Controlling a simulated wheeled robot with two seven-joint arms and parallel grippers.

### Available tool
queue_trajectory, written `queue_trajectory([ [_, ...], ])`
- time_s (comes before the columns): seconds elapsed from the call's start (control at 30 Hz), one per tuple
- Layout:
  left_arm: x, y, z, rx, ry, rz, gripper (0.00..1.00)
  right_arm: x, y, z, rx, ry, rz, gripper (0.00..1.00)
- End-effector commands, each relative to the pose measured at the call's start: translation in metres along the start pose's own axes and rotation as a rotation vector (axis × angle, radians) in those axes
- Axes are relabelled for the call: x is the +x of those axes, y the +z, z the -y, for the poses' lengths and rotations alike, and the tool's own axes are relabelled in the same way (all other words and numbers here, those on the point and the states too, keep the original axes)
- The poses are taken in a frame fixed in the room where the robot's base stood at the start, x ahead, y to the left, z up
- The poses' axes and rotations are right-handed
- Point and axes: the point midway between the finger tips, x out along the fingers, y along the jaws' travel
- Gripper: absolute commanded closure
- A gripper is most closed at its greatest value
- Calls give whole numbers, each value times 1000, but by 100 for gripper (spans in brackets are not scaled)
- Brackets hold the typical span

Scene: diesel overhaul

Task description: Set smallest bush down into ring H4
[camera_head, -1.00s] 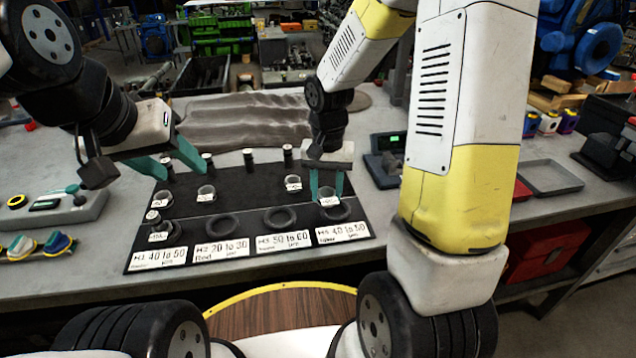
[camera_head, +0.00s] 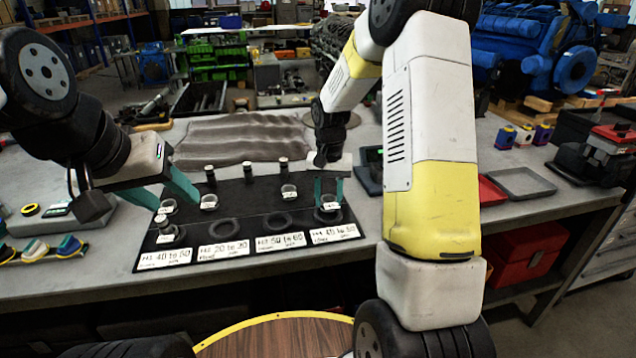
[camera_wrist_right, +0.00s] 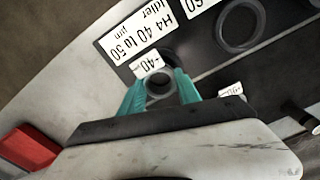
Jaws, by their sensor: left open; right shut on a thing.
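My right gripper (camera_head: 329,194) is shut on a small grey bush with a white tag (camera_head: 329,206), over ring H4 (camera_head: 341,215). In the right wrist view, the bush (camera_wrist_right: 158,84) sits between the teal fingers (camera_wrist_right: 160,92), its tag reading about -40. The dark ring H4 (camera_wrist_right: 176,62) shows partly behind it, next to the card "H4 40 to 50" (camera_wrist_right: 140,29). I cannot tell whether the bush touches the ring. My left gripper (camera_head: 172,193) is open and empty, above the mat's left side. Other tagged bushes (camera_head: 208,201) (camera_head: 289,192) stand on the mat.
The black mat (camera_head: 250,208) also holds empty rings (camera_head: 223,229) (camera_head: 279,221), dark posts (camera_head: 247,171) and a tagged piece at H1 (camera_head: 165,231). A grey tray (camera_head: 522,183) and red tray (camera_head: 490,191) lie right.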

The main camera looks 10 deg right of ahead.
Motion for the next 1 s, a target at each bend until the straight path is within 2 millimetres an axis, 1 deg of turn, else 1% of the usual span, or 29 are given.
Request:
queue_trajectory([
  [0.2,0,0,0,0,0,0,50,15,0,0,0,0,0,100],
  [0.4,0,0,0,0,0,0,50,25,0,0,0,0,0,100],
  [0.73,0,0,0,0,0,0,50,33,1,0,0,0,2,100],
  [1.0,0,0,0,0,0,0,50,34,2,-1,1,0,4,100],
])
